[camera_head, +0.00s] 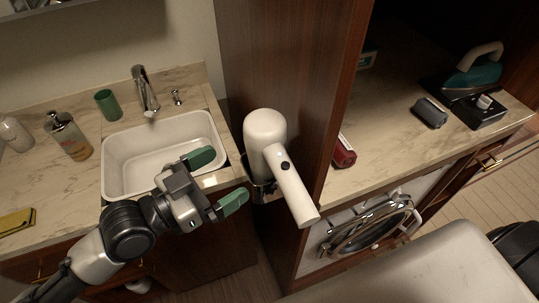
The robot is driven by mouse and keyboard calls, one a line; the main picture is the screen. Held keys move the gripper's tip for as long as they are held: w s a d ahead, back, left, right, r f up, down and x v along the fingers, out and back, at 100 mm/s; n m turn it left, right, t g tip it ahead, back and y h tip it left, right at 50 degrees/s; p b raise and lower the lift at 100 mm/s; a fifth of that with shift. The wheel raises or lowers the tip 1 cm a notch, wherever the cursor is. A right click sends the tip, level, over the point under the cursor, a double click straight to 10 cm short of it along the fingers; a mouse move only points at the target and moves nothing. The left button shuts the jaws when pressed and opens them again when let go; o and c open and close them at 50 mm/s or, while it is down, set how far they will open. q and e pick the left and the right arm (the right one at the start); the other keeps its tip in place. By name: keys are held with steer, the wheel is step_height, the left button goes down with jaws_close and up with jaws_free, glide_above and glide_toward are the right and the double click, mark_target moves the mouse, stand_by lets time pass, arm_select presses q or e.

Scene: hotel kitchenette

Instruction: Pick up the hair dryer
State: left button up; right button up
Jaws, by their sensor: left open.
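The white hair dryer (266,131) hangs in a dark holder on the side of the wooden cabinet wall, right of the sink. Its handle (291,184) slants down to the right and has a dark button. My left gripper (217,176) is open and empty, with green fingertips apart, just left of the hair dryer and its holder. It does not appear to touch the dryer. The holder is partly hidden behind the dryer. My right gripper does not show.
A white sink (121,181) with a faucet (145,91) lies behind my left gripper. A soap bottle (68,137) and a green cup (108,105) stand on the marble counter. Right of the wooden panel (297,62) are a red item (344,153), an iron (473,77) and a round-door appliance (367,229).

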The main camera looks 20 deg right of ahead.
mark_target(250, 160)
arm_select(q)
steer(key=p+x, duration=0.1)
steer(key=x, duration=0.4)
steer(key=p+x, duration=0.1)
steer(key=x, duration=0.1)
steer(key=p+x, duration=0.1)
steer(key=x, duration=0.1)
steer(key=shift+d+f, duration=0.15)
steer(key=shift+f, duration=0.15)
steer(key=shift+d, duration=0.15)
steer(key=c, duration=1.1)
steer(key=shift+w, duration=0.1)
steer(key=shift+c, duration=0.7)
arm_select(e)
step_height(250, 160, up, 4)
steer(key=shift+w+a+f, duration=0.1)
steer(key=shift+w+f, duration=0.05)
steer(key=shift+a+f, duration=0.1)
